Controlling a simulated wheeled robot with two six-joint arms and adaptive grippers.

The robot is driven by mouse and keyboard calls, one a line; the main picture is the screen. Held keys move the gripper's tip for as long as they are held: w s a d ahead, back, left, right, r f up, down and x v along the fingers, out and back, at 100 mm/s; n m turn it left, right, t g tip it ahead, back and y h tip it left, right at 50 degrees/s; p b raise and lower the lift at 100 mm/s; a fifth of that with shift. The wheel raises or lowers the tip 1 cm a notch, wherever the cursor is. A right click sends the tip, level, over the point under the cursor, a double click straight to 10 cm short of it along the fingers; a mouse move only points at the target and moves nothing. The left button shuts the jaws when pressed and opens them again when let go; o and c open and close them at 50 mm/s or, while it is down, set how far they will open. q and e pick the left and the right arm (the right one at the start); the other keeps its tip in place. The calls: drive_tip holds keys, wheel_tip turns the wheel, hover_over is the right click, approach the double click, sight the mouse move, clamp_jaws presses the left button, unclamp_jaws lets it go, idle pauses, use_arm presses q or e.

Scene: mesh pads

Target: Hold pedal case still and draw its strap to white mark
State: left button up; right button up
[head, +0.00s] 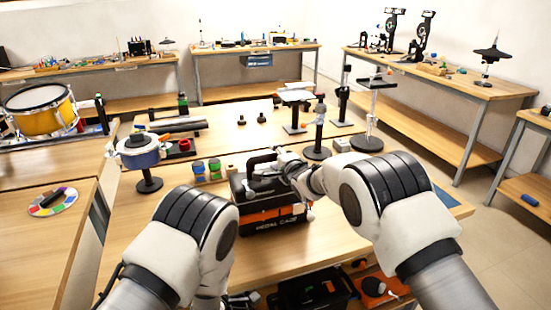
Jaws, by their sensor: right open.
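The pedal case (272,222), black with an orange band and lettering on its front, stands upright near the front of the wooden table. My right gripper (262,172) is over the top of the case, with its dark fingers open. I cannot tell whether it touches the case. The strap and the white mark cannot be made out, as my right gripper and wrist cover part of the top. My left arm bends down at the lower left, and dark parts at the bottom edge may be its gripper, too cut off to read.
Black stands (318,140) are behind the right wrist. A dark bin (312,292) is below the table front. The table's left front is mostly clear.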

drive_tip(key=shift+w+a, duration=0.1)
drive_tip(key=shift+w, duration=0.25)
clamp_jaws()
drive_tip(key=c, duration=0.8)
unclamp_jaws()
clamp_jaws()
drive_tip(key=shift+s, duration=0.1)
use_arm(q)
drive_tip(key=shift+s+r, duration=0.1)
drive_tip(key=shift+r, duration=0.05)
use_arm(e)
drive_tip(key=shift+f, duration=0.35)
